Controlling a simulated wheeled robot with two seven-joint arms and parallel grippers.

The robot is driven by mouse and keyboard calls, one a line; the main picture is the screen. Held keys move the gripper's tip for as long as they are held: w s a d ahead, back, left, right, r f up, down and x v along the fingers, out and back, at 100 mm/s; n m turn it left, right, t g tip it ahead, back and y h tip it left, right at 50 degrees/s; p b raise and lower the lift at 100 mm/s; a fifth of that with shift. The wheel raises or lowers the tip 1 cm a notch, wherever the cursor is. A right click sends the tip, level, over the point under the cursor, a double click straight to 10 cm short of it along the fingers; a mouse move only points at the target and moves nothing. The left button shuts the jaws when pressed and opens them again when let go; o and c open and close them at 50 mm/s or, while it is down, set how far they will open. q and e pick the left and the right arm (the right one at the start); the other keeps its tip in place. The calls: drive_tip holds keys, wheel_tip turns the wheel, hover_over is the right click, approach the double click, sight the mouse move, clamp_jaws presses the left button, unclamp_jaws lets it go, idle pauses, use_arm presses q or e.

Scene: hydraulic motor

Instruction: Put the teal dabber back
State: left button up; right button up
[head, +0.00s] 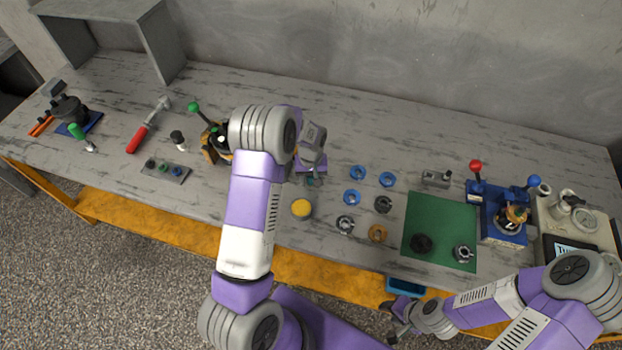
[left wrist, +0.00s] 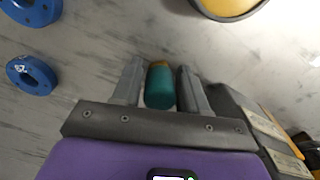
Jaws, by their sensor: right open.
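The teal dabber (left wrist: 160,88) is between the fingers of my left gripper (left wrist: 160,85) in the left wrist view. Its tan tip points away from the wrist and its sides meet both fingers. In the head view a bit of the teal dabber (head: 311,181) shows below my left gripper (head: 316,178), over the middle of the bench; my arm hides much around it. Whether the tip touches the bench I cannot tell. My right gripper (head: 390,320) is open and empty, off the bench's front edge near a blue tray.
A yellow round tin (head: 301,208) lies near the left gripper. Blue rings (head: 351,197) and other rings lie to its right. A grey holder plate (head: 165,172) with coloured spots is at left. A green mat (head: 440,215) and blue fixture (head: 500,215) are at right.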

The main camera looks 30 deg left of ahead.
use_arm(q)
drive_tip(key=shift+o, duration=1)
drive_tip(key=shift+r, duration=0.1)
drive_tip(key=shift+r, duration=0.1)
wheel_tip(320, 180, up, 12)
drive_tip(key=shift+r+p, duration=0.1)
drive_tip(key=shift+p, duration=0.8)
